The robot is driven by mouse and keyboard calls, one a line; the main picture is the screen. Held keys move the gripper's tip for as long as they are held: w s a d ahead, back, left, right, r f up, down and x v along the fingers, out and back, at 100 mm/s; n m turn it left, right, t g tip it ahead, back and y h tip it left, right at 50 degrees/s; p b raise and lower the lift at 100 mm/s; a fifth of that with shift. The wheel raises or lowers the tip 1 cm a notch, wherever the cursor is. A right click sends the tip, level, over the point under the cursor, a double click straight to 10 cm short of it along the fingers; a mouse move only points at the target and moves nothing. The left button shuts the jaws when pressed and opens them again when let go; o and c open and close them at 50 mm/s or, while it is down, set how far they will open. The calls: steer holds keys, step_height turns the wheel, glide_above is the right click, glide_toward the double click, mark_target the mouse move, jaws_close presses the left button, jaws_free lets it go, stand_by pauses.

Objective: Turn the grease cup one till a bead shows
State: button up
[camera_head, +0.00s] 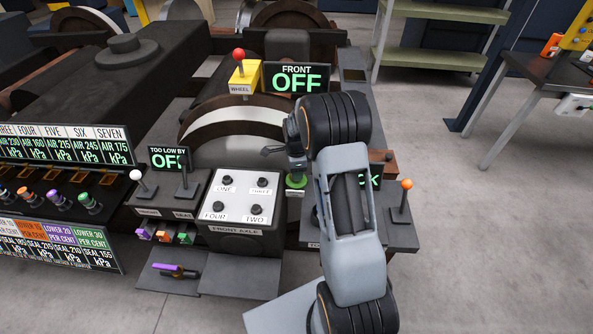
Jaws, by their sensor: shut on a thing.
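Grease cup one (225,181) is a small dark knob at the upper left of the white plate (237,205) marked FRONT AXLE. Its ONE label lies just below it. No bead shows at it in this view. My wrist hides much of the jaws, so the grip is hard to make out.
Cups THREE (261,181), FOUR (218,206) and TWO (257,209) share the plate. A red-knobbed WHEEL lever (239,57) and the FRONT OFF display (297,79) stand behind. A white-knobbed lever (137,176) is left; an orange-knobbed lever (406,185) is right.

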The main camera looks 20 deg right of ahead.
steer(key=shift+m, duration=0.4)
steer(key=o, duration=0.9)
steer(key=shift+o, duration=0.2)
steer(key=shift+r, duration=0.1)
step_height(320, 180, up, 14)
steer(key=shift+f+p, duration=0.2)
steer(key=shift+p, duration=0.2)
